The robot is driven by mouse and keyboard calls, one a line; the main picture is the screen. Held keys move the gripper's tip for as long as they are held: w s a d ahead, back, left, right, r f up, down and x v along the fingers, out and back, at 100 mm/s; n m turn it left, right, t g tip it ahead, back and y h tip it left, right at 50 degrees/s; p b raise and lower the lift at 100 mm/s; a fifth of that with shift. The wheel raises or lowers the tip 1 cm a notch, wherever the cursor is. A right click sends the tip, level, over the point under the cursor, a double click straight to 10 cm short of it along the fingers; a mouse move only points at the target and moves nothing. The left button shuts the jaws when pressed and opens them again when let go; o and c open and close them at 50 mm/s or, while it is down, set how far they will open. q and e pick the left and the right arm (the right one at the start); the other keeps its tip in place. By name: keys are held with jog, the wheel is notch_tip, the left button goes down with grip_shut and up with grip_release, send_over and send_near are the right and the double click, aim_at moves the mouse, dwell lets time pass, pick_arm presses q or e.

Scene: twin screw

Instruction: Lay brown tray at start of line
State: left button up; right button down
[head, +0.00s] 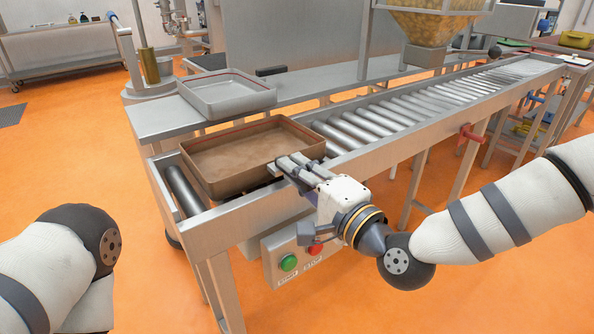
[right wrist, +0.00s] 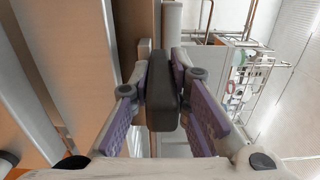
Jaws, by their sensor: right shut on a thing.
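The brown tray (head: 250,152), a shallow empty box with raised walls, sits level on the near left end of the roller line (head: 368,122). One bare roller shows to its left, and several run on to its right. My right gripper (head: 285,166) is at the tray's near right side. In the right wrist view my right gripper (right wrist: 165,95) has its purple-padded fingers closed on a dark grey bar (right wrist: 166,85), which looks like the tray's handle. Only part of my left arm shows at the lower left; its gripper is out of view.
A grey tray (head: 228,93) rests on the metal shelf (head: 150,119) behind the line. A control box with a green button (head: 288,263) and a red one hangs below the near rail.

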jog(key=shift+f, duration=0.35)
dwell(0.3)
jog(key=c, duration=1.4)
grip_release()
jog(key=shift+c, duration=0.2)
jog(key=shift+f, duration=0.1)
jog(key=v, duration=1.2)
